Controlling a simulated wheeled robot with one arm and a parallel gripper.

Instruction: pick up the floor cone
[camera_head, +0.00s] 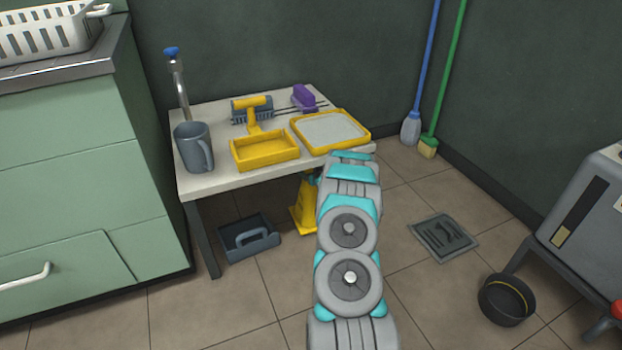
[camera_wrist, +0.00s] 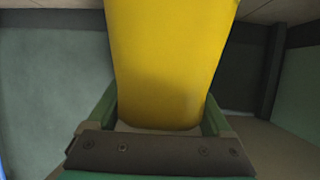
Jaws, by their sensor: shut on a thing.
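The yellow floor cone (camera_head: 303,210) shows under the front edge of the low table in the head view, just left of my arm. My arm hides part of it, and I cannot tell whether its base touches the floor. In the wrist view the yellow cone (camera_wrist: 168,60) fills the upper middle, between the green fingers. My gripper (camera_wrist: 160,112) is shut on it. In the head view my gripper is mostly hidden behind my arm.
The low table (camera_head: 210,185) holds a grey mug (camera_head: 190,147), a yellow tray (camera_head: 265,151) and brushes. A dark dustpan (camera_head: 248,238) lies left of the cone. A floor drain (camera_head: 443,238) and black bowl (camera_head: 507,299) are at right. Tiles between are clear.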

